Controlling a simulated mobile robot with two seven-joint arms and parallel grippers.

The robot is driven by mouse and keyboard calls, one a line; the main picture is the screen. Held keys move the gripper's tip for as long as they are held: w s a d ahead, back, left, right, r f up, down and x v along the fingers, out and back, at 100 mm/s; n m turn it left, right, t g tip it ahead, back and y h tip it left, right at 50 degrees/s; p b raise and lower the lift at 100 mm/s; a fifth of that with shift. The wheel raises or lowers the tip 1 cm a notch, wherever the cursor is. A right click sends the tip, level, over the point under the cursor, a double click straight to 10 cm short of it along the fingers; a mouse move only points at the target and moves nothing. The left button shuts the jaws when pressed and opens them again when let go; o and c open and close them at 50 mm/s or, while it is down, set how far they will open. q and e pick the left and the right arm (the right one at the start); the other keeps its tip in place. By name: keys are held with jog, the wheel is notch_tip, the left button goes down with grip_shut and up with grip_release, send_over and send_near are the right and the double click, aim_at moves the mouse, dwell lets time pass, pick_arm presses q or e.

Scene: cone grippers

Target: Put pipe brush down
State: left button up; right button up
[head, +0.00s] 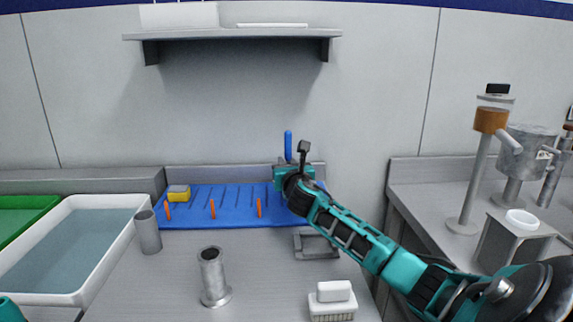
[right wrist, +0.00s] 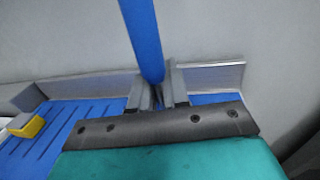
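The pipe brush shows as a blue handle (head: 288,145) standing roughly upright above my right gripper (head: 284,172), over the right end of the blue mat (head: 235,197). In the right wrist view the blue handle (right wrist: 143,40) rises from between the two grey fingers (right wrist: 156,92), which are closed on it. The brush's lower end is hidden by the gripper, so I cannot tell whether it touches the mat. My left gripper is out of view; only a teal bit of my left arm shows at the lower left corner.
Orange pegs (head: 212,209) and a yellow sponge (head: 179,193) are on the mat. Metal cylinders (head: 213,275), a grey block (head: 315,244) and a white brush (head: 333,300) stand on the table. A white water-filled tub (head: 75,299) is left. A shelf (head: 235,34) hangs above.

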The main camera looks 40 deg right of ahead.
jog(key=o, duration=0.4)
jog(key=shift+c, duration=0.2)
jog(key=shift+r, duration=0.25)
jog(key=p+v, duration=0.1)
jog(key=v, duration=1.1)
jog(key=shift+f, duration=0.1)
jog(key=shift+d, duration=0.1)
